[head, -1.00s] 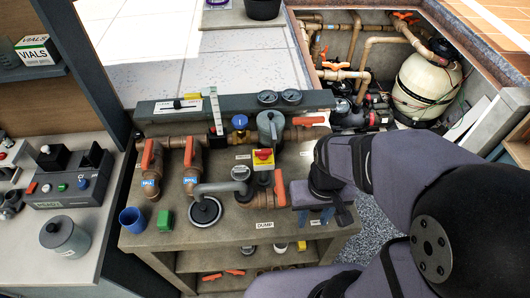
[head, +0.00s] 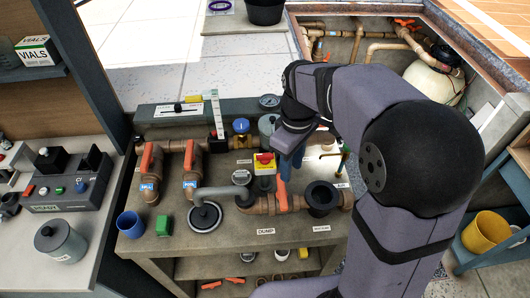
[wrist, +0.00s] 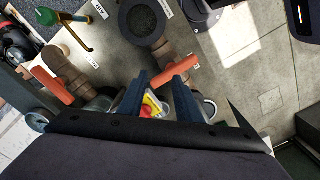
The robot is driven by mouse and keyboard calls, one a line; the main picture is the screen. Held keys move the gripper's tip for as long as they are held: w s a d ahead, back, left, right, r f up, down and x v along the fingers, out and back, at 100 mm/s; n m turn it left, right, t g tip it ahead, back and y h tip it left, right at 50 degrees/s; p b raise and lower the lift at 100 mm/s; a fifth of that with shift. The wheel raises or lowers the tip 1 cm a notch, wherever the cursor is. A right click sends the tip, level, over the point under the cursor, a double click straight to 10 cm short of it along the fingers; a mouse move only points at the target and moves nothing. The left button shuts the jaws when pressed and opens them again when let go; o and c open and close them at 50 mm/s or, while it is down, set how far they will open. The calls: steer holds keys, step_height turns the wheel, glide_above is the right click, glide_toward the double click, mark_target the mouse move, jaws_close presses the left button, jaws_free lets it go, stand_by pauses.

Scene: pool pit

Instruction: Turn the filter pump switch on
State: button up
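A red rotary knob on a yellow plate (head: 264,160), which looks like the switch, stands upright on the bench among the pipes, facing the head camera. Its label is too small to read. My gripper (head: 288,168) is just right of it in the head view, fingers pointing down, with no clear contact. In the wrist view the two blue fingers of my gripper (wrist: 162,84) are apart and hold nothing. The red and yellow switch (wrist: 152,107) shows between them, partly hidden by the fingers and gripper body.
An orange valve handle (head: 281,192) is close beside the fingers. A dark round funnel (head: 322,198) stands to their right. Orange-handled pipes (head: 190,165) and a grey hose (head: 218,187) are to the left. A control box (head: 72,184) sits on the left counter.

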mark_target(265, 154)
steer(key=w+a+r+n, duration=0.1)
steer(key=w+n, duration=0.1)
steer(key=w+a+r+n+b, duration=0.1)
steer(key=w+a+n, duration=0.1)
steer(key=w+n, duration=0.1)
steer(key=w+a+r+n, duration=0.1)
steer(key=w+a+n, duration=0.1)
steer(key=shift+w+a+r+n, duration=0.2)
steer(key=shift+w+r+n, duration=0.1)
steer(key=shift+w+a+r+n, duration=0.25)
steer(key=shift+w+a+n, duration=0.05)
steer(key=shift+n, duration=0.1)
steer(key=shift+f+p, duration=0.65)
steer(key=shift+f, duration=3)
jaws_close()
